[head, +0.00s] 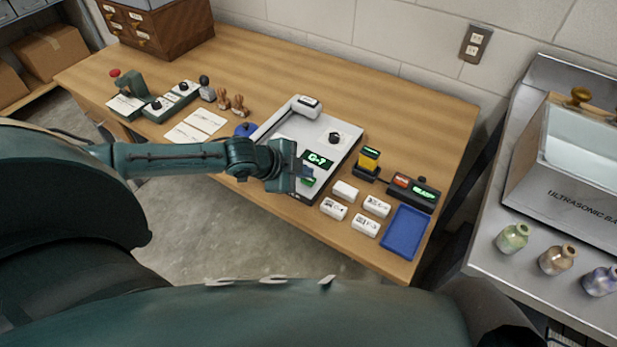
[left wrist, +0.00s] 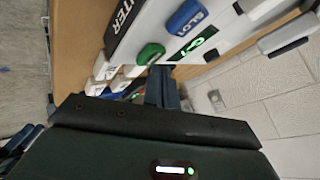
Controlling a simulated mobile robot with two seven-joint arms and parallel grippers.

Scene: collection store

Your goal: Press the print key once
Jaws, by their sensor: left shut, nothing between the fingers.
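A pale desktop machine (head: 336,158) with a green-lit display (head: 318,160) and a black knob (head: 334,137) stands on the wooden table. In the left wrist view, its front panel shows a green key (left wrist: 151,54), a blue key (left wrist: 186,16) with lettering and the lit display (left wrist: 197,44). I cannot read a print label on either key. My left gripper (head: 301,174) is shut and empty at the machine's near side, close to the keys. In the left wrist view, its fingers (left wrist: 162,86) point toward the green key; whether they touch it I cannot tell. My right gripper is not in view.
White blocks (head: 344,191) and a blue tray (head: 405,232) lie right of the machine. A yellow-topped unit (head: 369,160) and a dark box with red and green lights (head: 412,192) stand behind them. Stamps (head: 239,106) and white cards (head: 196,124) are at left.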

